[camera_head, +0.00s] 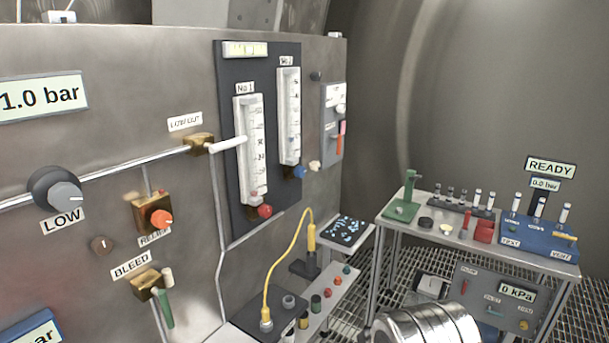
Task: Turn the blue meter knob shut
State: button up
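The blue meter knob (298,171) sits at the foot of the right-hand flow meter (289,115) on a dark panel (228,75) fixed to the steel wall. A small pale fitting is just to its right. How far the knob is turned cannot be told. The left-hand flow meter (250,145), labelled No.1, has a red knob (265,211) at its foot, lower and to the left of the blue one. My gripper is not in view.
A brass valve (199,145) with a white lever sticks out left of the meters. A grey box (333,120) with an orange-red handle is to their right. A yellow cable (270,272) rises below. A table (396,222) with racks and instruments stands right.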

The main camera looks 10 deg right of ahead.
aim_at(299, 170)
jog(key=u, duration=0.5)
jog(key=i, duration=1.05)
